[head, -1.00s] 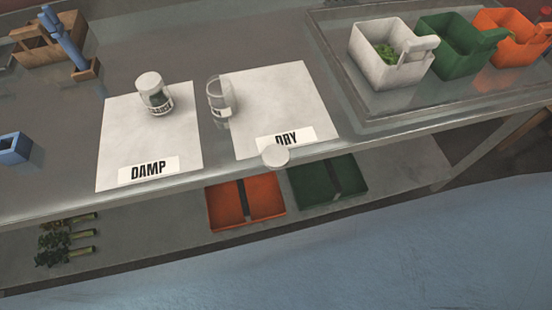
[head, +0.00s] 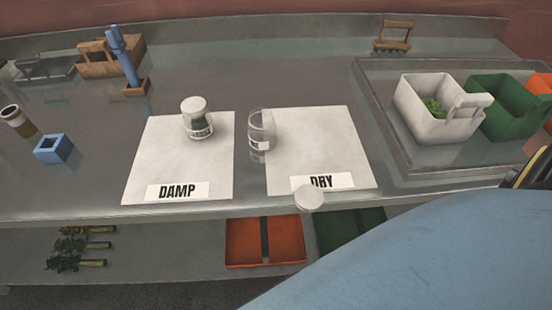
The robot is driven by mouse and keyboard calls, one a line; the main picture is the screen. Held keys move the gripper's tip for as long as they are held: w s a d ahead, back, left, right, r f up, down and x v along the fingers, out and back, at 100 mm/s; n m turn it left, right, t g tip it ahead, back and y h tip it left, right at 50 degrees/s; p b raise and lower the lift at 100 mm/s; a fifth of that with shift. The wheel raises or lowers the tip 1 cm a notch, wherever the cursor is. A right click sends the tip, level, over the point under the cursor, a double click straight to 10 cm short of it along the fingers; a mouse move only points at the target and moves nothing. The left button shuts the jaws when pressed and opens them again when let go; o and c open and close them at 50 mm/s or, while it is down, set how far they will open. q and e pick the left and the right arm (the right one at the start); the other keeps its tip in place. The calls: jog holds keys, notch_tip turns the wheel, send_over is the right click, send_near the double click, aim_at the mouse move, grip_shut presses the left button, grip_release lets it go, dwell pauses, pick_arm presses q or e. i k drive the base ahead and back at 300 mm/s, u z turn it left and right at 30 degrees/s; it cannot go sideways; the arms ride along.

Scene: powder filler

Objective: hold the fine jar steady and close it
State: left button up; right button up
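A clear glass jar (head: 260,129) stands open at the left edge of the DRY sheet (head: 330,140). A loose white round lid (head: 309,197) lies at the front edge of that sheet, by the table's front edge. The jar labels are too small to read. My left gripper is not in view. A black and yellow part at the right edge looks like part of my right arm or gripper; its fingertips do not show. Nothing touches either jar.
A raised tray (head: 385,120) at right holds a white bin (head: 415,110), a green bin (head: 505,115) and an orange one. A blue surface covers the lower right.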

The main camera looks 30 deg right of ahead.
aim_at(261, 123)
jog(key=u, duration=0.1)
jog(key=k, duration=0.6)
jog(key=z, duration=1.05)
jog(key=i, duration=0.5)
jog(key=u, duration=0.05)
